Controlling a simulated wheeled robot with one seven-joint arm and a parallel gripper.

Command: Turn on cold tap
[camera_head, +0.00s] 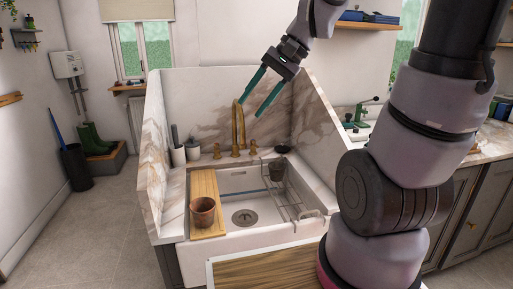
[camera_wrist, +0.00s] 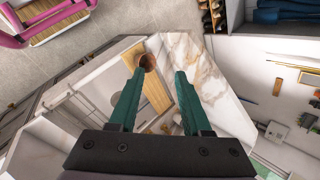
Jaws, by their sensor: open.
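A brass tap (camera_head: 238,124) with a tall curved spout stands at the back of a white sink (camera_head: 240,181). A small brass handle (camera_head: 217,151) is left of the spout, and another brass handle (camera_head: 253,147) is right of it. I cannot tell from markings which is cold, and no water shows. My gripper (camera_head: 250,110) is open and empty, its teal fingers pointing down near the spout's top in the head view; the depth gap is unclear. In the wrist view my gripper (camera_wrist: 160,74) also shows open, and the tap cannot be clearly made out there.
A terracotta pot (camera_head: 203,212) stands on a wooden board (camera_head: 205,186) across the sink's left side. White bottles (camera_head: 192,149) stand left of the tap. Marble panels (camera_head: 154,165) rise around the sink.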

